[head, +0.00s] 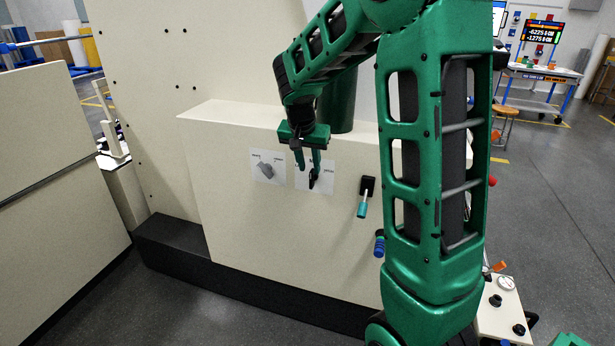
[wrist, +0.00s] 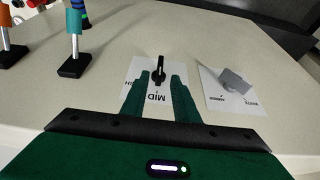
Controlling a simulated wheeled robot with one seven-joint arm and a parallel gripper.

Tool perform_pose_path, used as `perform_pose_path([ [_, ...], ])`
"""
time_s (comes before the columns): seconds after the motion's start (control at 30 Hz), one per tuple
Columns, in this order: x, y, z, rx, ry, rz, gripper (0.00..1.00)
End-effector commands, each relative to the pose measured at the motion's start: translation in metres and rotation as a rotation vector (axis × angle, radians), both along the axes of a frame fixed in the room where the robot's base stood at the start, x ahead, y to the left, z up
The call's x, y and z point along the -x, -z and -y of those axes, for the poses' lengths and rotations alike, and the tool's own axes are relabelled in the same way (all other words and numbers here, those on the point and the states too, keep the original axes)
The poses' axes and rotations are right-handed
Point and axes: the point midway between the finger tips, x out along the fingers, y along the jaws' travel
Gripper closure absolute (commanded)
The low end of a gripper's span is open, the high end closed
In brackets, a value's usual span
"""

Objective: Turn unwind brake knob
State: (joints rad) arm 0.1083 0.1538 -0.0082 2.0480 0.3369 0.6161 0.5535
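A black knob (head: 313,182) with a pointer handle sits on a white label on the cream panel. In the wrist view the knob (wrist: 159,68) stands on its label, where "MID" can be read. A grey knob (head: 264,169) on a second label is to its left; it also shows in the wrist view (wrist: 234,81). I cannot read which one is the unwind brake. My gripper (head: 308,170) is open, its fingers pointing down at the black knob. In the wrist view the knob lies between the tips of my gripper (wrist: 163,78); contact cannot be told.
A teal-handled lever (head: 363,204) on a black base is right of the knobs, and a blue-handled one (head: 380,245) is lower. The cream panel (head: 240,225) is bare below the labels. A workbench (head: 543,75) stands far back right.

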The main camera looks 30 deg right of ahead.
Motion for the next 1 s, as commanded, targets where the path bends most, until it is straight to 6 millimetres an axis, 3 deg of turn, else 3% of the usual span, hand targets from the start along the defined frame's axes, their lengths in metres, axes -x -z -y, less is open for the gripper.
perform_pose_path([
  [0.1,-0.004,0.020,0.006,0.000,0.002,-0.005,0.73],
  [0.3,-0.009,0.040,0.013,0.000,0.001,-0.002,0.73],
  [0.7,-0.011,0.047,0.015,0.000,0.000,0.000,0.73],
  [0.73,-0.011,0.047,0.015,0.000,0.000,0.000,0.75],
  [0.83,-0.011,0.047,0.015,0.000,0.000,0.000,0.99],
  [1.0,-0.012,0.046,0.010,0.000,-0.002,-0.001,1.00],
])
